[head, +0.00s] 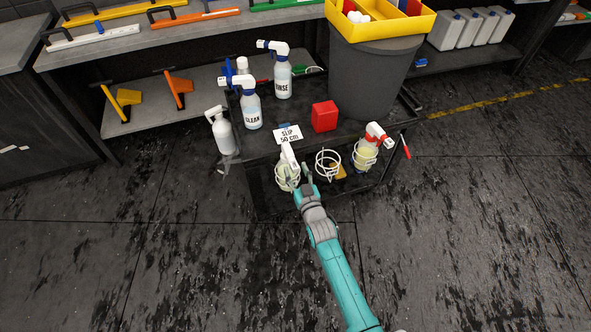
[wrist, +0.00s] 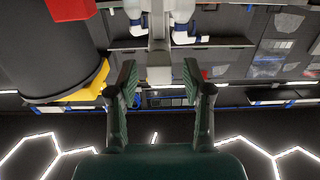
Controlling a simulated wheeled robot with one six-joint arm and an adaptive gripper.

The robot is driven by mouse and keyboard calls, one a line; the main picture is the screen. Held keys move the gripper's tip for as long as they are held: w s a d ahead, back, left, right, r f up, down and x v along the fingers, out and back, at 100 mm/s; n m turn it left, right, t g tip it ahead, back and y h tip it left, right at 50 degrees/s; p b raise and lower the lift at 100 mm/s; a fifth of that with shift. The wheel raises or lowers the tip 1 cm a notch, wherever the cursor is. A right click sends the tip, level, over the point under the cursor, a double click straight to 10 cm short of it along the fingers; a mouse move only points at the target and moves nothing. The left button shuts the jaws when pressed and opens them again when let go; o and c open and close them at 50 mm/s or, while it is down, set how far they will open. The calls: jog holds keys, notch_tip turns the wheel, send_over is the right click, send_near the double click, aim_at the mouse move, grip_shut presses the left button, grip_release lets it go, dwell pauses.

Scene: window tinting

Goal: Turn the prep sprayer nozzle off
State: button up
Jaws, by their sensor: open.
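No label reading "prep" is legible. A sprayer with a white head (head: 289,156) and a pale yellow-green bottle stands in the left wire ring on the cart's front. My gripper (head: 306,178) is right beside it, partly covering the view there. In the wrist view my gripper (wrist: 158,82) is open, and a pale grey upright part (wrist: 158,66), probably that sprayer's head, shows between the fingers. I cannot tell whether they touch. Another sprayer with a red and white head (head: 377,135) and a yellowish bottle stands in the right ring. Nozzle settings are too small to read.
The middle ring (head: 328,163) holds no bottle. Bottles marked CLEAN (head: 251,112) and RINSE (head: 283,82), a SLIP 50 cm card (head: 289,134), a red block (head: 324,116) and a grey bin (head: 365,80) crowd the cart. A white sprayer (head: 222,133) hangs left. The floor in front is clear.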

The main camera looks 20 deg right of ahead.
jog(key=shift+w, duration=0.45)
grip_shut()
